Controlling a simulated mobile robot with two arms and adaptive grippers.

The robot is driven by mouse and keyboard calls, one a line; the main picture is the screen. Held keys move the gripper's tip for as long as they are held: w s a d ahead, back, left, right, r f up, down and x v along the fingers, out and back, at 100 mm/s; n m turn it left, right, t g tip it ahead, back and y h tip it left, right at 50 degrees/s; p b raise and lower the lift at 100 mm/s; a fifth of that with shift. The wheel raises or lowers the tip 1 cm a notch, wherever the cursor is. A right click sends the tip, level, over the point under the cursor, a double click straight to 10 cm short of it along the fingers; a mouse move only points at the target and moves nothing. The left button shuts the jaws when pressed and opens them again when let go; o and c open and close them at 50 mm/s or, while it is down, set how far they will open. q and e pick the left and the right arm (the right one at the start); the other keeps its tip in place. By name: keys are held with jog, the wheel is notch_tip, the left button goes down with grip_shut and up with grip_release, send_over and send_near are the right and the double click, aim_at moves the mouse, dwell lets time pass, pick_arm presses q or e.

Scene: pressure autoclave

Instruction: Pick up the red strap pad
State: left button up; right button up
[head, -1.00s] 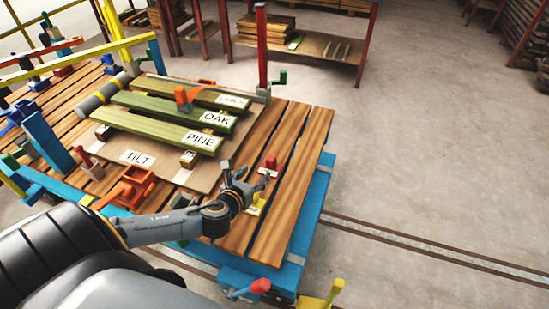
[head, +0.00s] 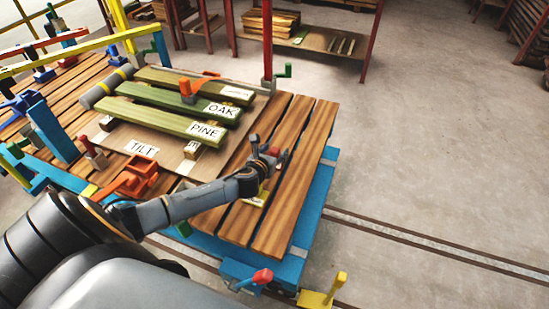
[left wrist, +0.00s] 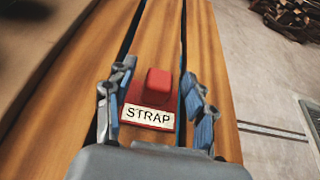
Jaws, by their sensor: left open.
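The red strap pad (left wrist: 157,86) stands on the wooden slats, with a white label reading STRAP (left wrist: 148,115) on its near side. In the left wrist view my left gripper (left wrist: 157,98) is open, with one finger on each side of the pad. I cannot tell whether the fingers touch it. In the head view my left gripper (head: 267,156) is over the right part of the slatted table, and it mostly hides the pad. My right gripper is not in view.
The slatted table (head: 296,180) has a blue frame. Left of the gripper, a tilt board (head: 170,158) carries green planks labelled OAK (head: 185,106) and PINE (head: 150,117). An orange clamp (head: 133,178) sits near the arm. The floor to the right is clear.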

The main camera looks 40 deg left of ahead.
pick_arm(q)
jog(key=shift+c, duration=0.2)
jog(key=c, duration=1.1)
grip_shut()
jog(key=shift+r, duration=0.1)
